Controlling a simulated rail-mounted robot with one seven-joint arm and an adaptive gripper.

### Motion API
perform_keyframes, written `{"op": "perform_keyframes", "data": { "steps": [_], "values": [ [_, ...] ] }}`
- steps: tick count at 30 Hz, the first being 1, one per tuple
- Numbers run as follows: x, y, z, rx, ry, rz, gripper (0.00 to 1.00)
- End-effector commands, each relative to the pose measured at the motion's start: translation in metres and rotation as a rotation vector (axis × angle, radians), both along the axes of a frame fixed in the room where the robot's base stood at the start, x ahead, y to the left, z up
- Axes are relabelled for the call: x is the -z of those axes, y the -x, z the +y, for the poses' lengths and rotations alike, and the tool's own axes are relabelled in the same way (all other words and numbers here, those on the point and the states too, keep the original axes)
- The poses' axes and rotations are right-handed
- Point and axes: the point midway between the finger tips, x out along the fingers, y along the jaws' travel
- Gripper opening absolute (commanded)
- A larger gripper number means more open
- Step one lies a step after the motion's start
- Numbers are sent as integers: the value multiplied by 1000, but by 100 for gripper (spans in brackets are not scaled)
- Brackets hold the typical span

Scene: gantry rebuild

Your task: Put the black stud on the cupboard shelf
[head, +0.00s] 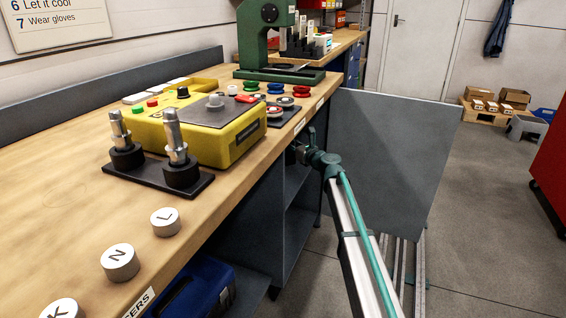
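I cannot single out the black stud for certain. A small black knob (183,92) stands on the yellow box on the bench. Several small round pieces in green, blue, red and dark tones (287,102) sit by the bench's right edge. The cupboard (272,215) is under the bench. It is open at the side facing right, and a grey shelf (301,222) shows inside. A large grey panel (395,150), apparently its door, stands swung out to the right. My gripper (299,150) is at the bench edge near the cupboard opening. Its fingers are too small and dark to read.
The yellow box (160,132) and a black plate with two metal posts (150,176) stand on the bench (60,190). Lettered silver discs (120,262) line its front. A green press (268,40) stands behind. A blue case (200,290) lies below.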

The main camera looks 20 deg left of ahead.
Motion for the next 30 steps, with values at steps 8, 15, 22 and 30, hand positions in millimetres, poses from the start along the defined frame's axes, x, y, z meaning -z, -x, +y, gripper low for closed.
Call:
{"op": "perform_keyframes", "data": {
  "steps": [8,15,22,30],
  "values": [
    [37,-55,29,0,-2,1,0],
    [61,-72,38,1,-1,0,0],
    [75,-82,43,1,-1,0,0],
    [109,-86,45,1,-1,0,0]
  ]
}}
